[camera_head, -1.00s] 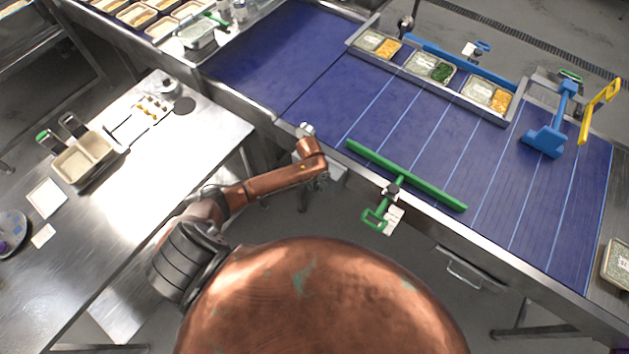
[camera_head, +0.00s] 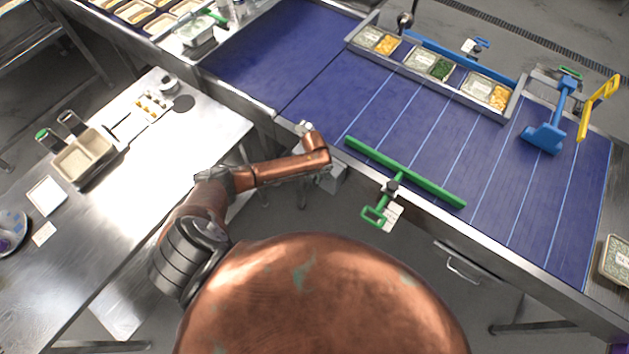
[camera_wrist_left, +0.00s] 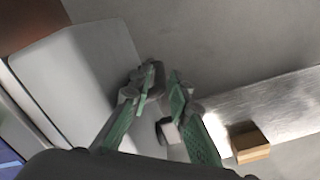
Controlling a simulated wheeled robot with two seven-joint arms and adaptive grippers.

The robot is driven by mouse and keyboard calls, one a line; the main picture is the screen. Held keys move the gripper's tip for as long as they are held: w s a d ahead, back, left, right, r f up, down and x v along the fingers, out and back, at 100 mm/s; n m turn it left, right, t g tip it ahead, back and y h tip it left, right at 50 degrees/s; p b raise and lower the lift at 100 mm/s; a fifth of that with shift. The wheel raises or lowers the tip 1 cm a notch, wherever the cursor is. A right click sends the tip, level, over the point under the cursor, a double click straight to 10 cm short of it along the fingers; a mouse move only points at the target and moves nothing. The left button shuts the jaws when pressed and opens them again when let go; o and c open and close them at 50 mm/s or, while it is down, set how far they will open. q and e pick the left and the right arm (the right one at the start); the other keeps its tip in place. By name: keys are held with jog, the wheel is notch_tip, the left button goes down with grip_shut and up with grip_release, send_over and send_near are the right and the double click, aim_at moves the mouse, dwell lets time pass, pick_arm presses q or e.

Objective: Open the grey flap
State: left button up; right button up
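A light grey panel (camera_wrist_left: 75,75), which looks like the grey flap, fills the left of the left wrist view. In the head view a grey box (camera_head: 333,179) hangs below the front edge of the blue conveyor, beside my left wrist; I cannot tell for sure that it is the same part. My left gripper (camera_wrist_left: 162,78), with green pads, is in front of the panel. Its fingertips are close together with a narrow gap; whether they touch anything is unclear. In the head view the fingers are mostly hidden by my copper arm. My right gripper is not in view.
The blue conveyor (camera_head: 300,50) has a green T-shaped bar (camera_head: 420,178) over its front edge. A tray of food containers (camera_head: 430,68) lies at the back. A steel table (camera_head: 200,130) stands left. A brownish block (camera_wrist_left: 250,143) shows in the wrist view.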

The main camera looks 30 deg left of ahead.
pick_arm(q)
jog(key=shift+c, duration=0.2)
grip_shut()
dwell(0.4)
